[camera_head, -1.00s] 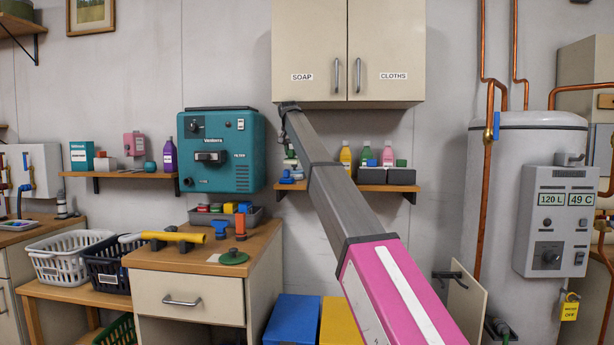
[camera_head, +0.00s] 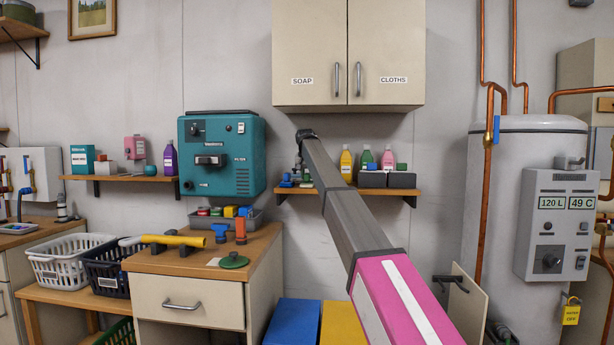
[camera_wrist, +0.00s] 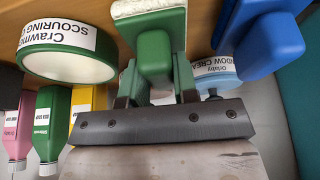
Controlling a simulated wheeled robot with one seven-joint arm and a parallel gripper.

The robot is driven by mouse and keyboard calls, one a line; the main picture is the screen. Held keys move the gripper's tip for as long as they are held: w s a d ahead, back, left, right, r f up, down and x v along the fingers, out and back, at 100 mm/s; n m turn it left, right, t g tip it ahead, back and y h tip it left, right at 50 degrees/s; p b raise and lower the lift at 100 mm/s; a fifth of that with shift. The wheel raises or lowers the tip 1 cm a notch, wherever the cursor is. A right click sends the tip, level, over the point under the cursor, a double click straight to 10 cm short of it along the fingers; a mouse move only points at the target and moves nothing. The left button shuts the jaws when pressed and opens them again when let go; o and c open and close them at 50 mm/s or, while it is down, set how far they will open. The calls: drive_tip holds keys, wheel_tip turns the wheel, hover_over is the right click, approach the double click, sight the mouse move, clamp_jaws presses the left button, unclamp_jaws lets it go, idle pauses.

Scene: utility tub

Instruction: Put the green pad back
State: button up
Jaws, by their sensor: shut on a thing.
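The green pad (camera_wrist: 153,50), a green block with a speckled white face, shows in the middle of the wrist view. My gripper (camera_wrist: 155,86) is shut on it, with one finger on each side. The wrist view looks upside down, with the wooden shelf (camera_wrist: 205,20) at its top; the pad's white face is toward that shelf. I cannot tell whether it touches. A blue pad (camera_wrist: 262,42) is beside it, and a green scouring tub (camera_wrist: 68,52) is on the other side. In the head view, my gripper is small above the left part of the right-hand shelf (camera_head: 342,191).
A blue-labelled window cream tub (camera_wrist: 222,68) stands behind the pad. Bottles (camera_head: 346,160) and a dark grey box (camera_head: 388,179) stand farther right on the shelf. The teal machine (camera_head: 222,155) is close on the left; a cupboard (camera_head: 348,50) hangs above.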

drive_tip(key=o, duration=0.8)
drive_tip(key=shift+o, duration=0.2)
drive_tip(key=shift+v, duration=3.8)
